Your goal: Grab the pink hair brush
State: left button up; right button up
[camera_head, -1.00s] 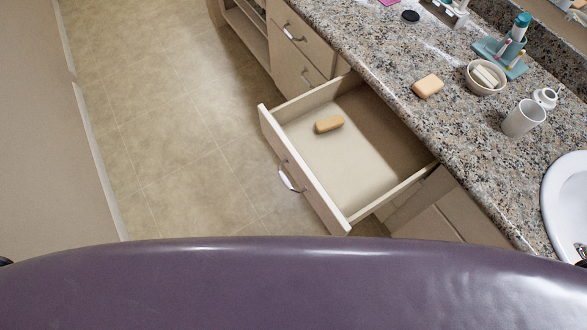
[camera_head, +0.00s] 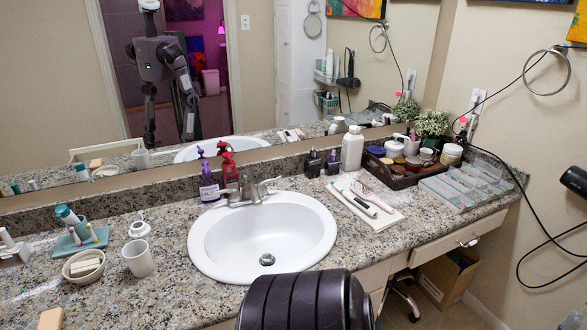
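The pink hair brush (camera_head: 375,197) lies on a folded white cloth (camera_head: 388,222) on the counter, to the right of the sink. A white and dark tool (camera_head: 356,203) lies beside it on the same cloth. Neither of my grippers shows directly in the head view. A dark ribbed part of my own body (camera_head: 300,302) rises at the bottom, in front of the sink. My reflection shows small in the mirror, too small to read the grippers.
The white sink (camera_head: 215,250) is left of the cloth, its faucet (camera_head: 250,190) behind. A dark tray (camera_head: 405,180) of jars and a clear organizer (camera_head: 463,186) stand right of the brush. A cup (camera_head: 138,258) stands at left. Black cords hang at the right wall.

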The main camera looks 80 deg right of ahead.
aim_at(364, 193)
jog(key=k+z, duration=0.15)
jog(key=z, duration=0.2)
jog(key=k+l+z, duration=0.1)
jog(key=z, duration=0.25)
jog(key=k+l+z, duration=0.1)
jog(key=z, duration=0.25)
jog(key=l+z, duration=0.1)
jog(key=z, duration=1.75)
